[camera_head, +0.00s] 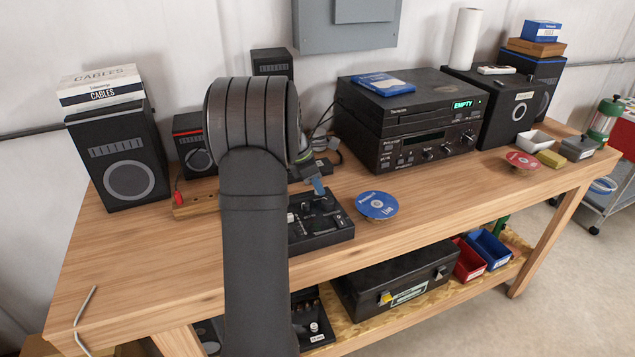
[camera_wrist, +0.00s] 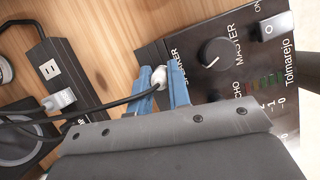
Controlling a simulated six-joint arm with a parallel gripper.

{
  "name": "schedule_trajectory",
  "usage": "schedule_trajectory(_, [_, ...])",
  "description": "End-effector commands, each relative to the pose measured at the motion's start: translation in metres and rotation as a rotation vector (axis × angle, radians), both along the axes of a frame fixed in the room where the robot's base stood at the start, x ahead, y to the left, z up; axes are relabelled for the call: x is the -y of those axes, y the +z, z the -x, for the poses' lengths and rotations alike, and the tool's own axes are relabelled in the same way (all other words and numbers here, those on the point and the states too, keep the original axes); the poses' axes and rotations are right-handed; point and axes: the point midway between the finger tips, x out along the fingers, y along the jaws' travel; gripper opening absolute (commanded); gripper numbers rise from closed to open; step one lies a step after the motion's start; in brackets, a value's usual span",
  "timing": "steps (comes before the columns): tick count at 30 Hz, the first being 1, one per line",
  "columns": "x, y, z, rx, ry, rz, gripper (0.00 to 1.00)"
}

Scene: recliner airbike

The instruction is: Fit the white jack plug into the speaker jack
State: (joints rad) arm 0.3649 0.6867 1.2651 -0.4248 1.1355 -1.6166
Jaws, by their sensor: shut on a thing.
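The white jack plug (camera_wrist: 158,77) is between the two blue fingers of my gripper (camera_wrist: 163,88), which is shut on it. A black cable (camera_wrist: 120,102) runs from the plug to the left. The plug is right by the edge of the black mixer (camera_wrist: 212,90), near its SPEAKER label (camera_wrist: 174,60). The speaker jack itself is hidden, and I cannot tell whether the plug tip is in it. In the head view the mixer (camera_head: 325,230) lies on the bench, partly behind my arm, with a blue fingertip of my gripper (camera_head: 318,187) above its back edge.
A black power strip (camera_wrist: 45,55) with a white plug (camera_wrist: 60,101) in it lies left of the mixer. Stacked players (camera_head: 400,130) and speakers (camera_head: 125,160) stand along the back. A blue disc (camera_head: 376,205) is right of the mixer. The bench's left front is mostly clear.

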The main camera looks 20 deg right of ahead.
Motion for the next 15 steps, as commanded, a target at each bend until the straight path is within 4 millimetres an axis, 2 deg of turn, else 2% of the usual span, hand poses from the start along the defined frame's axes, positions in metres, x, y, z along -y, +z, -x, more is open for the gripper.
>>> schedule_trajectory(1, [0.0, -0.0014, 0.0001, 0.0, 0.0, 0.0, 0.0])
schedule_trajectory(2, [0.0, -0.0009, 0.0, 0.0, 0.0, 0.0, 0.23])
schedule_trajectory(5, [0.0, -0.0007, 0.0, 0.0, 0.0, 0.0, 0.42])
schedule_trajectory(15, [-0.001, 0.002, -0.0004, 0.001, 0.0, 0.0, 0.42])
